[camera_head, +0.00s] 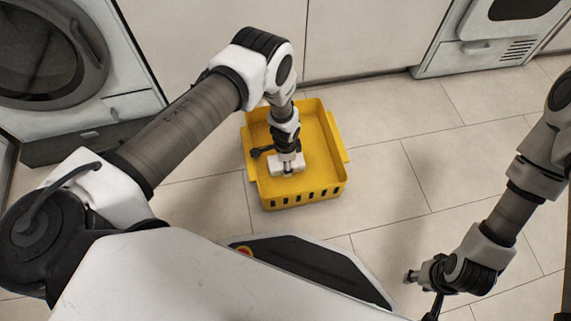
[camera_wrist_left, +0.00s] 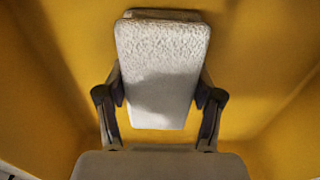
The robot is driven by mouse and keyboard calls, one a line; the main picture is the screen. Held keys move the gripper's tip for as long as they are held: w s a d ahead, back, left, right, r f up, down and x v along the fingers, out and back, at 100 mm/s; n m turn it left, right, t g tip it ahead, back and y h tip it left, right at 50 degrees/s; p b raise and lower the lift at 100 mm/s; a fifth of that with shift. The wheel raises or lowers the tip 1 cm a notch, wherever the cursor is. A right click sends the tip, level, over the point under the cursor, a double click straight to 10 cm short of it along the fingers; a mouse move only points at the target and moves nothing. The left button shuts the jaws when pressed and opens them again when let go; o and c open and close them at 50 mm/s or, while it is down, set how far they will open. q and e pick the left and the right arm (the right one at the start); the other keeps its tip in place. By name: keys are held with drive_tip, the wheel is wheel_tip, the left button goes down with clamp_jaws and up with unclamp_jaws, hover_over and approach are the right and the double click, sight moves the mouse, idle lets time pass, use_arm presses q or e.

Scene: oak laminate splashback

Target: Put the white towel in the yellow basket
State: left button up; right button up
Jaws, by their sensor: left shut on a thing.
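The white towel (camera_wrist_left: 163,65) is a folded, pale, textured block between the two fingers of my left gripper (camera_wrist_left: 158,103) in the left wrist view. The fingers press on its two sides. Yellow surfaces of the basket surround it there. In the head view the yellow basket (camera_head: 327,150) stands on the floor, and my left gripper (camera_head: 287,168) reaches down inside it, with the white towel (camera_head: 276,168) low at its tip. Whether the towel touches the basket floor is unclear. My right gripper (camera_head: 411,277) is at the lower right, away from the basket; its fingers are too small to read.
A washing machine (camera_head: 60,60) stands at the upper left, pale cabinet fronts (camera_head: 375,35) run along the back, and another appliance (camera_head: 490,40) is at the upper right. The tiled floor (camera_head: 400,185) right of the basket is clear.

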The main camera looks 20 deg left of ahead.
use_arm(q)
drive_tip(key=o, duration=1.3)
drive_tip(key=shift+f, duration=0.1)
wheel_tip(320, 180, up, 12)
drive_tip(key=p, duration=0.6)
drive_tip(key=shift+r, duration=0.2)
drive_tip(key=s+a+r+n, duration=0.2)
drive_tip(key=s+r+n, duration=0.15)
drive_tip(key=s, duration=0.45)
drive_tip(key=s+a+r+n, duration=0.2)
drive_tip(key=s+r+n, duration=0.15)
drive_tip(key=s, duration=0.55)
drive_tip(key=s+a+r+n, duration=0.3)
drive_tip(key=s+n, duration=0.2)
drive_tip(key=s, duration=0.3)
wheel_tip(320, 180, up, 36)
drive_tip(key=p, duration=3.7)
drive_tip(key=shift+d+r, duration=0.15)
drive_tip(key=shift+r, duration=0.1)
